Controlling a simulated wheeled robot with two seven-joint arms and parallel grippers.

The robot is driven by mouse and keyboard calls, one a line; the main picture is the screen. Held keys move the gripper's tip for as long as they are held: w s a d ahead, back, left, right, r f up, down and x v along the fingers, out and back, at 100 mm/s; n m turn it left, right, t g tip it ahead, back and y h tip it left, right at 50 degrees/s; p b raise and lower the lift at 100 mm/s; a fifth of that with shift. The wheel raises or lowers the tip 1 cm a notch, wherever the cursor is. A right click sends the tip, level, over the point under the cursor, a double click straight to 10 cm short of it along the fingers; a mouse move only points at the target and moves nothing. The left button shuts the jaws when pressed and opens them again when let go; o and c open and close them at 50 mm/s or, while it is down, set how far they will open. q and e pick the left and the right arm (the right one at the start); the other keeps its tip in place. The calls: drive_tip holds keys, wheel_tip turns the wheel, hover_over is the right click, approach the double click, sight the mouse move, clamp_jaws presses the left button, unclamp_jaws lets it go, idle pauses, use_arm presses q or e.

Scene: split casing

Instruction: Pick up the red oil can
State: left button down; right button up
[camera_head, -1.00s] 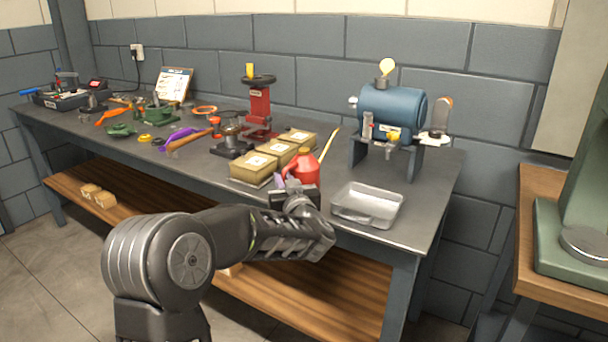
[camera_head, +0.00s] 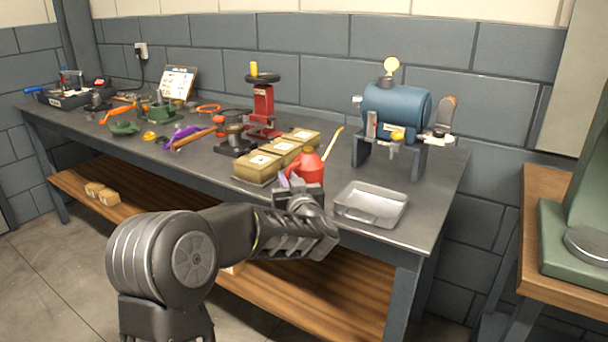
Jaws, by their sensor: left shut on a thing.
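The red oil can (camera_head: 310,165) with a long thin yellow spout stands near the front edge of the workbench, between the tan boxes and the metal tray. My left gripper (camera_head: 299,190) reaches it from the front and is shut on it. The wrist hides the can's lower part, so I cannot tell whether its base touches the bench. My right gripper is not in view.
A grey metal tray (camera_head: 371,205) is close on the right. Tan boxes (camera_head: 258,167) stand close on the left. A blue machine (camera_head: 396,112) is behind the tray. A red press (camera_head: 263,105) stands at the back. Tools fill the bench's left side.

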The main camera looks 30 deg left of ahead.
use_arm(q)
drive_tip(key=shift+r, duration=0.15)
wheel_tip(320, 180, up, 10)
drive_tip(key=p, duration=0.2)
drive_tip(key=shift+p, duration=0.3)
idle(0.5)
